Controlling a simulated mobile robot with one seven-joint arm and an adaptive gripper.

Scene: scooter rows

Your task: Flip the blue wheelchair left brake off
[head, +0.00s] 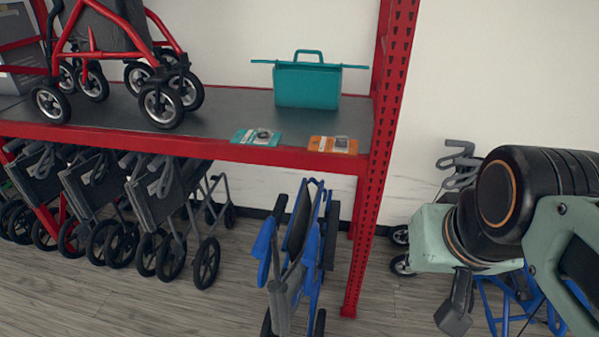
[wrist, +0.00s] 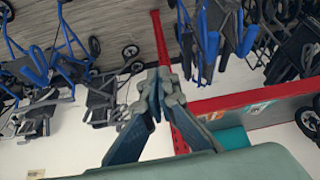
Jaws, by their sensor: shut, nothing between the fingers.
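A folded blue wheelchair (head: 309,245) stands on the floor beside the red post in the head view. It also shows in the wrist view (wrist: 211,42), which looks upside down. Blue tubing of another wheelchair (head: 510,302) shows partly behind my arm at the lower right, and blue frames (wrist: 30,62) show at the left in the wrist view. I cannot make out a left brake lever on either. My gripper (head: 453,316) is right of the post in the head view, apart from the folded wheelchair. In the wrist view its fingers (wrist: 160,82) meet and are empty.
A red shelf post (head: 380,180) stands between the folded wheelchair and my arm. The shelf (head: 220,115) bears a red rollator (head: 120,50), a teal bag (head: 307,84) and two cards. Grey folded walkers (head: 165,200) line the floor at left. Some floor is bare in front.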

